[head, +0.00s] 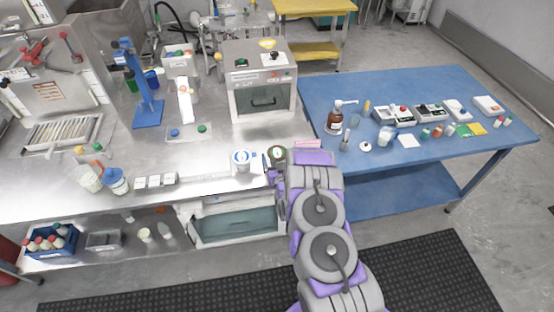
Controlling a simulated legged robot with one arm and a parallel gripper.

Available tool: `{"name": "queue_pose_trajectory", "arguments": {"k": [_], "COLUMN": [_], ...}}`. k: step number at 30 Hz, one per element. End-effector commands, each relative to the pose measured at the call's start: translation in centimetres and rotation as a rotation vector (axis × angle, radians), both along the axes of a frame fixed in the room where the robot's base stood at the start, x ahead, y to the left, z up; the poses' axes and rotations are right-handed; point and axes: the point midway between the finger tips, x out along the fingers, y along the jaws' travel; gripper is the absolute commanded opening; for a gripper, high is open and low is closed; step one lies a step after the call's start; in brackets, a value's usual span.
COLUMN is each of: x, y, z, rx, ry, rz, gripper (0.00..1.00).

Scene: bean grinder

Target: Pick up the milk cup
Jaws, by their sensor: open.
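I cannot tell for sure which thing is the milk cup. My gripper (276,174) is small in the picture at the counter's front right corner, partly hidden by my arm. It is open, and I see nothing held in it. A whitish cup (87,179) and a blue-topped container (115,181) stand at the counter's left.
A boxy white machine (262,88) stands at the counter's back right. A blue stand (147,110) is further left. The blue table (400,170) on the right holds a brown pump bottle (334,121), scales and small containers. The lower shelf holds a blue crate (50,242).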

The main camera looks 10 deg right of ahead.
Motion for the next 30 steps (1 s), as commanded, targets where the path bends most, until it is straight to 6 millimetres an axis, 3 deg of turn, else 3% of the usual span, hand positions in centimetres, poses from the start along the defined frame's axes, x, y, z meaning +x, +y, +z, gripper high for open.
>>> {"name": "queue_pose_trajectory", "arguments": {"k": [2,20,30], "x": [-0.01,-0.03,-0.02], "y": [-0.01,0.00,-0.01], "z": [0.00,-0.01,0.24], "rx": [0.000,0.000,0.000], "ry": [0.000,0.001,0.000], "rz": [0.000,0.000,0.000], "gripper": [0.98,0.40,0.38]}}
